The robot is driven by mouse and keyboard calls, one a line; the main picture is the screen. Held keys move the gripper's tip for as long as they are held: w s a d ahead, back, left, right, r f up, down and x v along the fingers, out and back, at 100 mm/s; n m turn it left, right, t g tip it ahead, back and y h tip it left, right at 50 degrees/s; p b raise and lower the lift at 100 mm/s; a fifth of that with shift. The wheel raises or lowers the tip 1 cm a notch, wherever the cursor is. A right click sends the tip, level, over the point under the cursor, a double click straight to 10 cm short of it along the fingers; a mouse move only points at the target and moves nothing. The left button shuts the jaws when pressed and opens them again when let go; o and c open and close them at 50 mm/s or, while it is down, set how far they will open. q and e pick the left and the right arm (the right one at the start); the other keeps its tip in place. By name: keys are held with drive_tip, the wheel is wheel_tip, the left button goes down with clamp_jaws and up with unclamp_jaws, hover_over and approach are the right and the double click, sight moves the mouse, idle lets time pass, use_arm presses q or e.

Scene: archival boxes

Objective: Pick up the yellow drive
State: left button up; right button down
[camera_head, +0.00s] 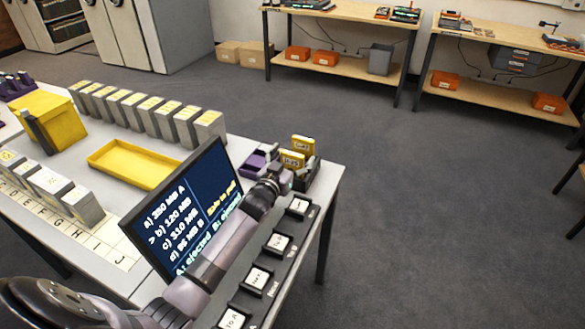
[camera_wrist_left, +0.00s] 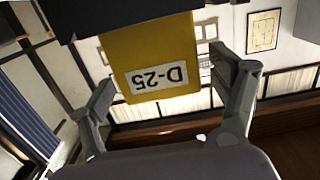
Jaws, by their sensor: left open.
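Two yellow drives with white labels stand in dark holders at the table's far right corner: a nearer yellow drive (camera_head: 292,158) and a farther yellow drive (camera_head: 303,143). My left gripper (camera_head: 284,178) is just in front of the nearer one and hides its lower part. In the left wrist view, a yellow drive (camera_wrist_left: 163,55) labelled D-25, its label upside down, sticks out of a dark holder. The open fingers of my left gripper (camera_wrist_left: 164,82) stand on either side of it, with gaps visible. My right gripper is not in view.
A screen (camera_head: 185,210) stands beside my left arm. A purple holder (camera_head: 256,162) is left of the gripper. A row of black key-like blocks (camera_head: 278,242) lines the table's right edge. A yellow tray (camera_head: 135,163) and several grey boxes stand at left.

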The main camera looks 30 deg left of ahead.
use_arm(q)
drive_tip(key=shift+c, duration=0.3)
drive_tip(key=c, duration=1.3)
